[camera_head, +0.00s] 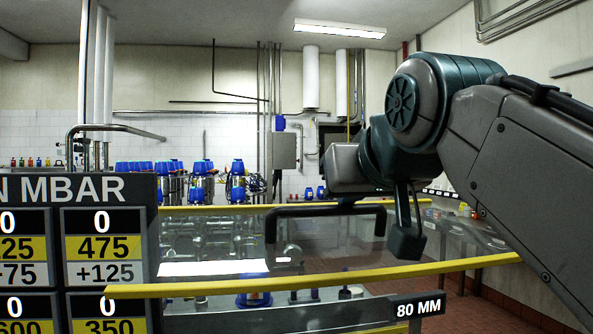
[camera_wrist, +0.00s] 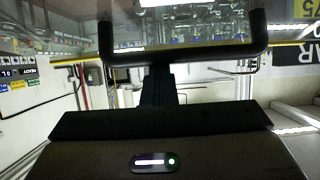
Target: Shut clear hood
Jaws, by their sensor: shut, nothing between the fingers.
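The clear hood (camera_head: 335,240) is a see-through panel with pipes and blue valve parts showing through it; how far it is tilted open I cannot tell. Its black bar handle (camera_head: 300,210) runs across near the middle of the head view. In the wrist view the handle (camera_wrist: 205,53) spans the upper part of the picture, with both ends bent upward. My gripper (camera_head: 346,200) is at the handle, largely hidden in the head view. In the wrist view my gripper (camera_wrist: 159,70) has its fingers together and empty, their tips at the handle's middle; contact is unclear.
Yellow rails (camera_head: 300,284) run along the bench, with an "80 MM" plate (camera_head: 417,307) at the front. A large number board (camera_head: 75,255) stands at the left. Blue-topped valves (camera_head: 237,182) stand behind. A side bench (camera_head: 465,235) is at right, and brick-red floor (camera_head: 505,305) shows there.

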